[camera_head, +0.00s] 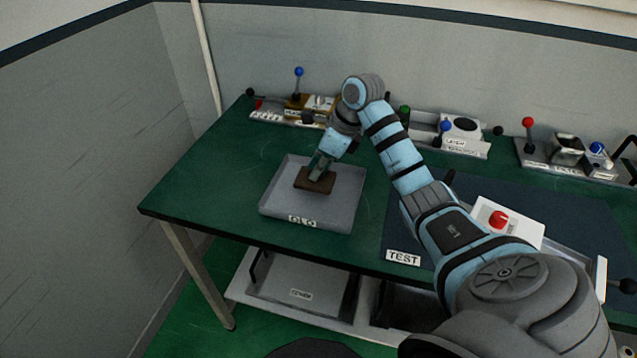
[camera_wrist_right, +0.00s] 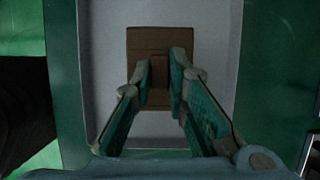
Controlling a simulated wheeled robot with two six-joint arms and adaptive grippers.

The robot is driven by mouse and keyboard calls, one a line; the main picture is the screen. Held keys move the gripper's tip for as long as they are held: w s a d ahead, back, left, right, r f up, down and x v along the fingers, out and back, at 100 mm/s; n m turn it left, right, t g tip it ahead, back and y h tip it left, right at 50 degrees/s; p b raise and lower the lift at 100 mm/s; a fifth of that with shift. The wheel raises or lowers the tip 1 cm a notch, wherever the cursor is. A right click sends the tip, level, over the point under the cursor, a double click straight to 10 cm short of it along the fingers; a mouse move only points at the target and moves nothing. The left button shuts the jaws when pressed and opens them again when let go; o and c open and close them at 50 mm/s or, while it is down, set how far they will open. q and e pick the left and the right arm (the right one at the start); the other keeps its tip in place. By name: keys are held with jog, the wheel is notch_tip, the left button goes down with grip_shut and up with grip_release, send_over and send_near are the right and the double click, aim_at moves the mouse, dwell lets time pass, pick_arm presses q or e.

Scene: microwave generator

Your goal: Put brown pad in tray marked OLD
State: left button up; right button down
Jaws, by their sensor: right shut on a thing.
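The brown pad (camera_head: 314,181) is a flat block with a raised middle part. It is over the floor of the grey tray marked OLD (camera_head: 343,206), inside its walls; I cannot tell whether it touches the floor. My right gripper (camera_head: 320,170) is shut on the pad's raised part, reaching down from above. In the right wrist view, the pad (camera_wrist_right: 150,45) lies at the fingertips (camera_wrist_right: 160,88), with the pale tray floor (camera_wrist_right: 108,70) around it. My left gripper is not in view.
A dark mat marked TEST (camera_head: 402,257) lies right of the tray, with a white box bearing a red button (camera_head: 498,219) on it. Panels with levers (camera_head: 299,85) line the table's back edge. The green tabletop (camera_head: 215,178) left of the tray is clear. A lower shelf holds another tray (camera_head: 300,290).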

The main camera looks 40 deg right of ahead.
aim_at(319, 179)
notch_tip(319, 179, down, 3)
jog(key=shift+w+a+f, duration=0.1)
jog(key=shift+f, duration=0.2)
jog(key=shift+s, duration=0.2)
jog(key=c, duration=1.6)
grip_release()
jog(key=shift+o, duration=0.2)
jog(key=v, duration=1.2)
jog(key=shift+p, duration=0.3)
jog(key=shift+w, duration=0.1)
